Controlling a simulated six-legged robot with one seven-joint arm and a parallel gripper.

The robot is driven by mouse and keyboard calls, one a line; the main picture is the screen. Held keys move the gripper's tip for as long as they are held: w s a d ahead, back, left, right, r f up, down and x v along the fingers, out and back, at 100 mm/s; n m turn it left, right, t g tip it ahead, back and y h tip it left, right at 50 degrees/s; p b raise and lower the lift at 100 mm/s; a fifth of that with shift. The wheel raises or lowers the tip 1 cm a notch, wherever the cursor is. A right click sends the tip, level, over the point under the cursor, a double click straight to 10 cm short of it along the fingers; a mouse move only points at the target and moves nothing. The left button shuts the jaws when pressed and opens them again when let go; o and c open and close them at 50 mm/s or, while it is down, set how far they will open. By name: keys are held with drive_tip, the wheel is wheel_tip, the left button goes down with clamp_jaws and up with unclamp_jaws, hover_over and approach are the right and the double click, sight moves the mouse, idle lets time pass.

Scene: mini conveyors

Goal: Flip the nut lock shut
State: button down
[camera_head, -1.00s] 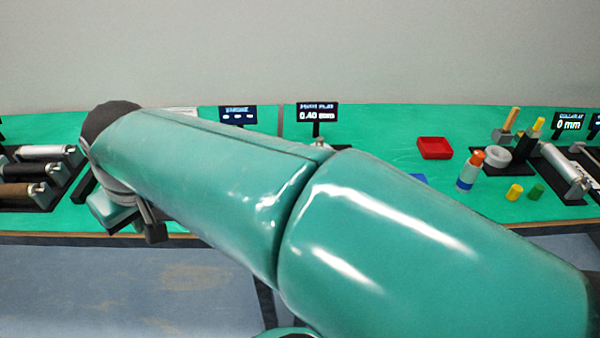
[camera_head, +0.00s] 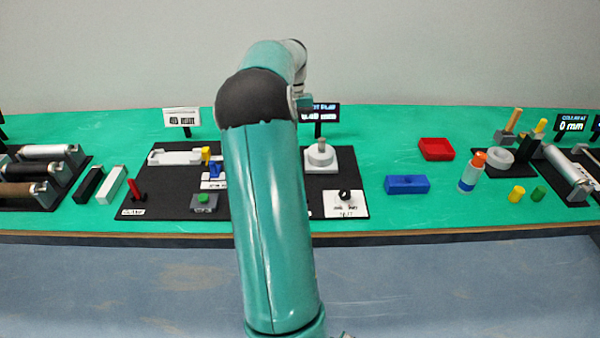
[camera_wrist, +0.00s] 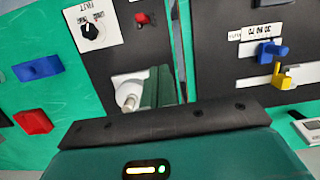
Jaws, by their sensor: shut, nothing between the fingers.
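I cannot tell for sure which part is the nut lock. A black rotary knob (camera_head: 345,196) sits on a white labelled plate at the board's front right. The knob also shows in the wrist view (camera_wrist: 92,31). A small red part (camera_wrist: 143,18) sits near it on the dark board. A light grey round fixture (camera_head: 320,157) stands behind the knob; it shows beside my fingers in the wrist view (camera_wrist: 128,97). My gripper (camera_wrist: 161,78) is shut and empty over the board, and in the head view my arm mostly hides it.
A yellow lever (camera_head: 206,154), a green button (camera_head: 203,199) and a red lever (camera_head: 136,188) are on the left. Display signs line the back.

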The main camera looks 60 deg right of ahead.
drive_tip(key=shift+s+d+f, duration=0.75)
drive_tip(key=shift+s+d, duration=0.2)
drive_tip(key=shift+d, duration=0.15)
drive_tip(key=x, duration=1)
drive_tip(key=shift+s+a, duration=0.15)
drive_tip(key=shift+a, duration=0.15)
drive_tip(key=shift+s+a+r, duration=0.1)
drive_tip(key=shift+s+a, duration=0.2)
drive_tip(key=shift+a, duration=0.25)
drive_tip(key=shift+s+a, duration=0.25)
drive_tip(key=shift+a, duration=0.35)
drive_tip(key=shift+s+a, duration=0.3)
drive_tip(key=shift+a, duration=0.2)
drive_tip(key=shift+a, duration=0.1)
drive_tip(key=shift+s+a, duration=0.1)
